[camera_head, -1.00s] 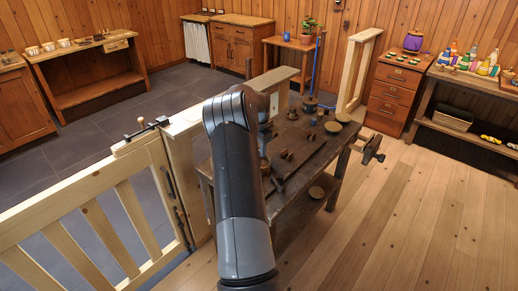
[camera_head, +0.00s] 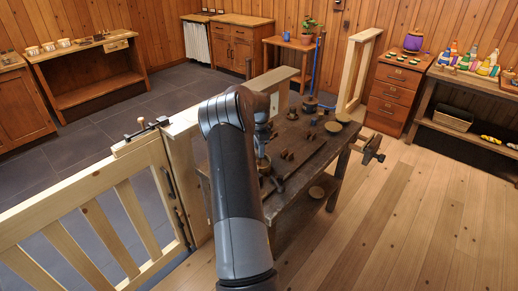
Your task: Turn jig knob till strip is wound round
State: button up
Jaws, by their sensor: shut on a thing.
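My arm crosses the middle of the view and bends down over the dark workbench (camera_head: 290,205). My gripper (camera_head: 262,154) shows only in part, just right of my forearm, pointing down at the bench's left side. It is shut on a small dark piece, seemingly the jig knob (camera_head: 264,166), largely hidden by the gripper and arm. The jig around it is too small and covered to make out. A thin blue strip (camera_head: 317,65) stands up from a round dark spool base (camera_head: 310,103) at the bench's far end. I cannot tell how the strip relates to the knob.
Several small turned wooden pieces (camera_head: 287,155) lie on the bench. A wooden gate (camera_head: 95,225) stands left. The plank floor at right is clear.

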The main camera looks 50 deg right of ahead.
jog(key=o, duration=1)
jog(key=shift+r, duration=0.1)
notch_tip(320, 180, up, 11)
jog(key=shift+f, duration=0.2)
jog(key=s+a+r+n+t, duration=0.1)
jog(key=a+r+n, duration=0.4)
jog(key=a, duration=0.6)
jog(key=s+a+r+n+t, duration=0.1)
jog(key=a+r+n, duration=0.1)
jog(key=a+r, duration=0.6)
jog(key=s+a+r+n+t, duration=0.1)
jog(key=a+r+n, duration=0.3)
jog(key=a, duration=0.9)
jog(key=s+a+f+n+t, duration=0.1)
jog(key=s+a+n, duration=0.5)
jog(key=s+a, duration=0.3)
jog(key=s+a+f+n+t, duration=0.1)
jog(key=s+a+f+n, duration=0.1)
jog(key=s+a+n, duration=0.4)
jog(key=s+a, duration=0.4)
jog(key=a, duration=0.3)
jog(key=shift+f+n+t, duration=0.3)
